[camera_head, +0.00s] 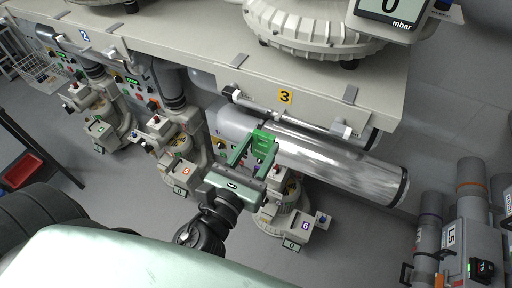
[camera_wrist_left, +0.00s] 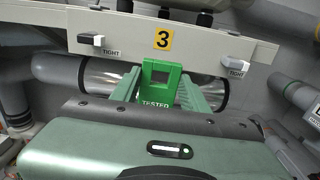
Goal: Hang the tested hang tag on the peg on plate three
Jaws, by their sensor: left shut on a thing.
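The green hang tag (camera_head: 264,143) is between the fingers of my left gripper (camera_head: 255,152), which is shut on it. In the left wrist view the tag (camera_wrist_left: 157,104) reads "TESTED" and has a square opening in its upper part. It is held upright, just below the bench edge with the yellow number 3 label (camera_head: 285,96); that label also shows in the wrist view (camera_wrist_left: 163,39), above the tag. I cannot clearly pick out the peg, and I cannot tell whether the tag touches anything. My right gripper is not in view.
A shiny metal cylinder (camera_head: 335,160) lies below bench edge three, behind the gripper. A clamp marked "TIGHT" (camera_wrist_left: 91,40) sits on the left of that edge, another (camera_wrist_left: 235,63) on the right.

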